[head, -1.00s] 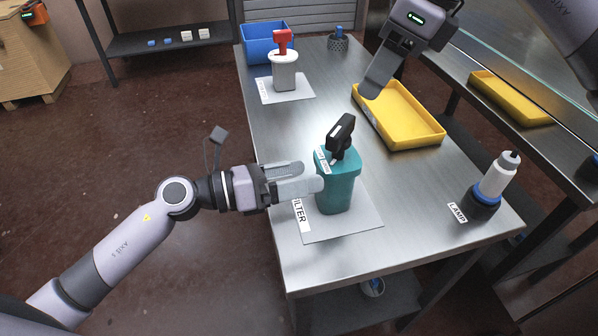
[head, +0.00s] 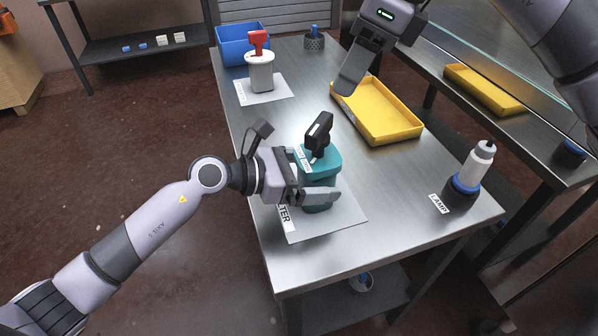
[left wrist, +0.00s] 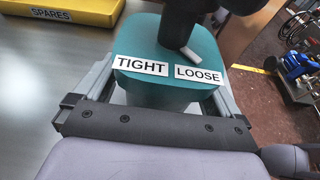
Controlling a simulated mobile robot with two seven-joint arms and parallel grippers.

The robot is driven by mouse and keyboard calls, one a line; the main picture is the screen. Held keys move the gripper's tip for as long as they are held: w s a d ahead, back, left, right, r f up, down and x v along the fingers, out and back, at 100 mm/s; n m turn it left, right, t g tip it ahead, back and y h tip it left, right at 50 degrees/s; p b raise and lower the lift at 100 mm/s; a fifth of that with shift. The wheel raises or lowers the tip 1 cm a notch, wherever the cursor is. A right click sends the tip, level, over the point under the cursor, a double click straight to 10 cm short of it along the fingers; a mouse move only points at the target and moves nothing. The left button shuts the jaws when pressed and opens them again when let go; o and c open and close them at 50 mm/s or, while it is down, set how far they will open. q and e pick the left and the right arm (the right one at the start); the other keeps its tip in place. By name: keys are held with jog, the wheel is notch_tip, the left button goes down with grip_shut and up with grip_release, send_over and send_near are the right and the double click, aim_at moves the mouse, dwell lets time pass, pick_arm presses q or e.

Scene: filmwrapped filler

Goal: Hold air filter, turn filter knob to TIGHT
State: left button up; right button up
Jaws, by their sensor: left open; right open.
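The air filter is a teal canister (head: 328,160) standing upright on a white sheet marked FILTER (head: 335,222). A black knob (head: 319,133) sits on its lid; it also shows in the left wrist view (left wrist: 180,22). There the knob's grey pointer ends by the LOOSE label (left wrist: 198,75), right of the TIGHT label (left wrist: 140,65). My left gripper (head: 318,180) is open, with its fingers on either side of the filter's body below the lid; I cannot tell whether they touch it. My right gripper (head: 350,82) is open and empty above the table, behind the filter.
A yellow tray (head: 405,133) lies behind and right of the filter. A lamp (head: 466,180) stands near the right edge. A white canister with a red knob (head: 260,72), a blue bin (head: 222,49) and a mesh cup (head: 314,43) stand at the back. Bare table lies right of the filter.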

pick_arm(q)
jog(key=shift+w+d, duration=0.1)
jog(key=shift+d, duration=0.1)
jog(key=c, duration=1.4)
jog(key=o, duration=0.6)
jog(key=c, duration=0.4)
jog(key=shift+c, duration=0.2)
